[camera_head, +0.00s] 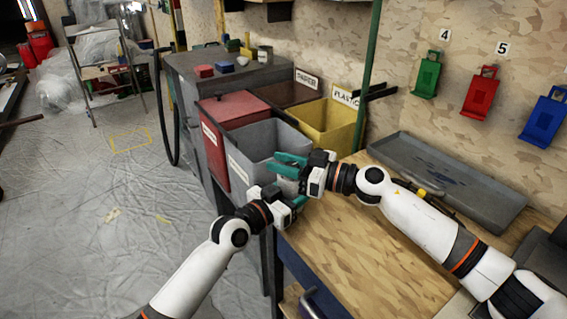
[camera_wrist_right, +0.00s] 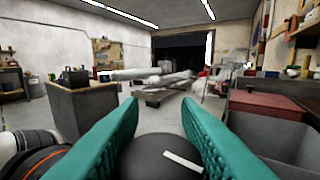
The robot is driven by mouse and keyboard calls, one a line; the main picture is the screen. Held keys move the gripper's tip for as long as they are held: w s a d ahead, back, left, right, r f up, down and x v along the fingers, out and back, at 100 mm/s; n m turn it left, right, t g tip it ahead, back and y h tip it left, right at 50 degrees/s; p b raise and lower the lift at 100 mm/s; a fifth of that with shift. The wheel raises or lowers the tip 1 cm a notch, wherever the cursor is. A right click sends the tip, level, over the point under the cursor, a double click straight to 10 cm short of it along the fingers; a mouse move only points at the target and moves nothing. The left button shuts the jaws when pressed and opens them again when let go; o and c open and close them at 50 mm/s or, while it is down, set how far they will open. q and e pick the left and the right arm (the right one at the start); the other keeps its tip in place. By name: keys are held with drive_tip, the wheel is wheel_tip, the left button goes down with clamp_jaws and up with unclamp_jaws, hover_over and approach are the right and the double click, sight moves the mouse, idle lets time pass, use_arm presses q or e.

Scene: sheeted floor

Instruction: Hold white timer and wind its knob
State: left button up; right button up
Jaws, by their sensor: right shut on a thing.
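My right gripper (camera_head: 285,166) reaches in from the right over the table's left edge, its teal fingers pointing left. In the right wrist view a dark round knob (camera_wrist_right: 165,160) with a white line on it sits between the two teal fingers, and the gripper is shut on it. My left gripper (camera_head: 277,193) is just below and in front of the right one, with teal showing on both sides of its wrist. What lies between its fingers is hidden. The white body of the timer cannot be made out in either view.
A grey bin (camera_head: 258,142), a red bin (camera_head: 229,108) and a yellow bin (camera_head: 326,117) stand behind the grippers. A wooden table (camera_head: 345,245) with a grey tray (camera_head: 440,170) is at the right. Green, red and blue holders hang on the wall. Sheeted floor is open at left.

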drive_tip(key=shift+t, duration=0.3)
drive_tip(key=m+t, duration=0.1)
drive_tip(key=m+t+h, duration=0.1)
drive_tip(key=shift+w+r+t+h, duration=0.15)
drive_tip(key=shift+r+t+h, duration=0.05)
drive_tip(key=shift+t+h, duration=0.1)
drive_tip(key=shift+w+d+m+t+h, duration=0.1)
drive_tip(key=shift+m+t+h, duration=0.75)
drive_tip(key=shift+t, duration=0.2)
drive_tip(key=shift+w+d+m+t+h, duration=0.1)
drive_tip(key=shift+m+t+h, duration=0.65)
drive_tip(key=shift+m+t, duration=0.25)
drive_tip(key=shift+f, duration=0.1)
drive_tip(key=shift+w+d+m+t+h, duration=0.15)
drive_tip(key=shift+m+t+h, duration=0.1)
drive_tip(key=shift+h, duration=0.25)
drive_tip(key=o, duration=1)
drive_tip(key=shift+f, duration=0.1)
drive_tip(key=v, duration=1.2)
drive_tip(key=shift+d, duration=0.1)
